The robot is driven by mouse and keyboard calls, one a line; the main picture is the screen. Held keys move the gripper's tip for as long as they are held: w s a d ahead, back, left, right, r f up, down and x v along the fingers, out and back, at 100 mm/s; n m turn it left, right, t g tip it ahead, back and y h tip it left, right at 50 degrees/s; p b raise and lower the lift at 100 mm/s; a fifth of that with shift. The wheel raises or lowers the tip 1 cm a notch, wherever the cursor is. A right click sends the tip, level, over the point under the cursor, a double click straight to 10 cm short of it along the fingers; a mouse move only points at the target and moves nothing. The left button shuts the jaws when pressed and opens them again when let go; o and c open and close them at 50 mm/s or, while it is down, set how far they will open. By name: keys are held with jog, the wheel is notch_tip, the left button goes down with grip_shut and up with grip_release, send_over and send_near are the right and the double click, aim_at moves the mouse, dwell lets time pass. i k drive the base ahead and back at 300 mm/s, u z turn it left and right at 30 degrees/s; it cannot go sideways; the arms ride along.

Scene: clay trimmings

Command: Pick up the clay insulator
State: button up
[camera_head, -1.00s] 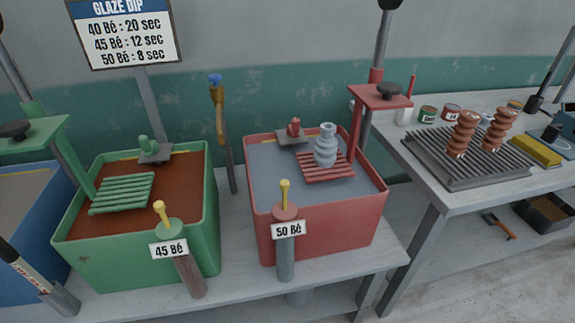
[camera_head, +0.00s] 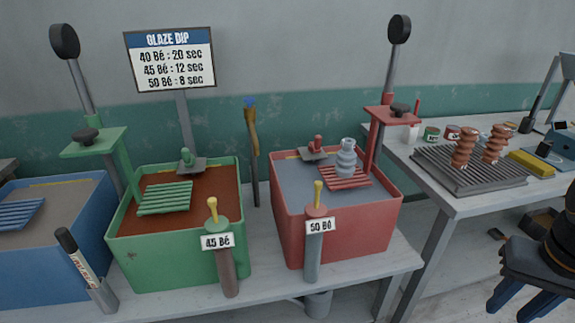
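A pale grey, ribbed clay insulator (camera_head: 346,160) stands upright on a red slatted rack (camera_head: 338,183) in the red tank labelled 50 Bé (camera_head: 352,228). The tank holds grey liquid, and the rack sits above it. Two glossy brown insulators (camera_head: 464,147) (camera_head: 496,144) stand on a dark ridged tray on the right table. My gripper (camera_head: 518,304) is at the lower right edge, dark with blue fingers, well apart from all the insulators. Its fingers look spread with nothing between them; part of it is cut off by the frame.
A green tank (camera_head: 185,262) with brown liquid and a blue tank (camera_head: 45,262) stand left of the red one. A red post with a lever (camera_head: 385,118) rises at the red tank's right rear. The ridged tray (camera_head: 468,178) and a yellow block (camera_head: 530,163) are on the right table.

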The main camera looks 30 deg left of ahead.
aim_at(346, 160)
jog(key=u, duration=0.95)
jog(key=i, duration=0.2)
